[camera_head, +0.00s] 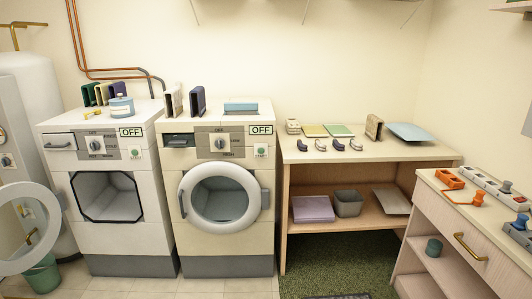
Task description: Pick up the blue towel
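No thing is clearly marked out as the blue towel. A flat blue folded item (240,107) lies on top of the right-hand washing machine, near its back right; it could be a folded towel. A pale blue flat sheet-like item (409,131) lies at the right end of the wooden table top; I cannot tell whether it is cloth. Neither of my grippers shows in the head view, and nothing touches either blue item.
The left machine (110,190) has its round door (28,225) swung open; the right machine's door (220,198) is shut. Dark upright items (198,101) stand left of the folded item. A wooden table (370,150) and a drawer cabinet (480,240) fill the right. The floor in front is mostly clear.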

